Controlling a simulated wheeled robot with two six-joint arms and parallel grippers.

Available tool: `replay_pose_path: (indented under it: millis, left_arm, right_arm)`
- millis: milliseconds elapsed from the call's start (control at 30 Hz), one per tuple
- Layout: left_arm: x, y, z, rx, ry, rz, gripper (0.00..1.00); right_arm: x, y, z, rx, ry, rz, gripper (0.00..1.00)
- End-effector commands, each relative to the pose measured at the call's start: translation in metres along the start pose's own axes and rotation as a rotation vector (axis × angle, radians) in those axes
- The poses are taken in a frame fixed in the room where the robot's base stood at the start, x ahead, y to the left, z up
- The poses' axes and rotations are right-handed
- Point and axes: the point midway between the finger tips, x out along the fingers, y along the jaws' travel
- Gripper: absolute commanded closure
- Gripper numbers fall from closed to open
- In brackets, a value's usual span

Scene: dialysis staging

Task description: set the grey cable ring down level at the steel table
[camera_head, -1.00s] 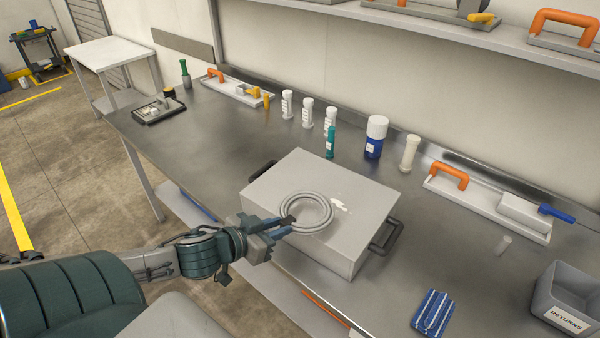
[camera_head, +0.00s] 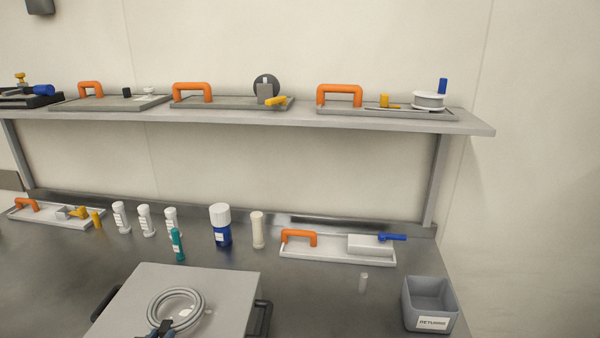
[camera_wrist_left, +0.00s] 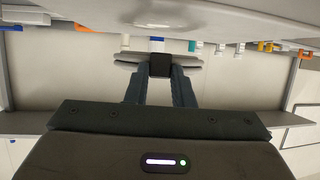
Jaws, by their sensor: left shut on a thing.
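The grey cable ring (camera_head: 178,291) is a coiled, pale grey loop. It shows over the top of a light grey box (camera_head: 180,272) on the steel table (camera_head: 310,288). My left gripper (camera_head: 162,329) is shut on the ring's near edge, at the bottom of the head view. In the left wrist view the fingers (camera_wrist_left: 160,68) close on the ring (camera_wrist_left: 190,61), which appears edge-on and roughly level. I cannot tell whether the ring touches the box lid. My right gripper is not in view.
Behind the box stand several white bottles (camera_head: 145,221), a teal tube (camera_head: 177,245) and a blue bottle (camera_head: 222,232). A white tray (camera_head: 330,257) and a grey returns bin (camera_head: 430,310) are to the right. A shelf (camera_head: 260,118) runs above.

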Motion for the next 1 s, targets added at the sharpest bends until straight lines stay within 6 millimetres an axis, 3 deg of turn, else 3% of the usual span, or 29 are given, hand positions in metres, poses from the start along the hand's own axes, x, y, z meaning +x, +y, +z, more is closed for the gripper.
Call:
replay_pose_path:
  millis: [300,600,767,1000]
  left_arm:
    - [0.025,0.056,-0.023,-0.009,0.004,0.009,1.0]
    - [0.036,0.108,-0.051,0.022,0.004,0.065,1.0]
    - [0.037,0.119,-0.057,0.033,0.002,0.082,1.0]
    - [0.039,0.12,-0.057,0.039,0.003,0.086,1.0]
  right_arm:
    - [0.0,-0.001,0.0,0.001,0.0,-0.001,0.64]
    - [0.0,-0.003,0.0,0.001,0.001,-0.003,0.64]
    - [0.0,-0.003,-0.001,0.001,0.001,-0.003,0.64]
    - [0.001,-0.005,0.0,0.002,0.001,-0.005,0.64]
